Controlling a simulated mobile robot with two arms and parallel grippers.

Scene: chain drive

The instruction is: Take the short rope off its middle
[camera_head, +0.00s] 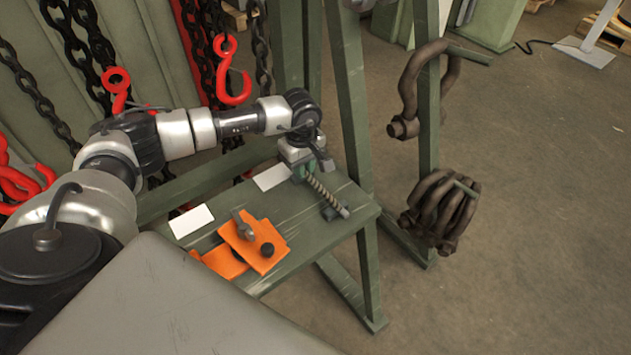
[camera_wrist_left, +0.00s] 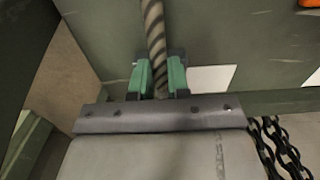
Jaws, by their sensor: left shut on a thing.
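A short striped rope (camera_head: 328,195) slants over the right end of the green bench top. My left gripper (camera_head: 317,170) is at its upper-left end in the head view, with the fingers around it. In the left wrist view, the rope (camera_wrist_left: 153,28) runs between the two green fingers (camera_wrist_left: 159,72) and on past the top edge. A small dark holder (camera_head: 332,213) is by the rope's lower-right end; I cannot tell whether they touch. The rope's other end is hidden by the gripper. My right gripper is not in view.
The green bench (camera_head: 300,235) also bears orange plates (camera_head: 262,255) with a shackle (camera_head: 243,226) and two white cards (camera_head: 192,221). Large brown shackles (camera_head: 440,205) hang on the green frame at right. Chains and red hooks (camera_head: 235,85) hang behind my left arm.

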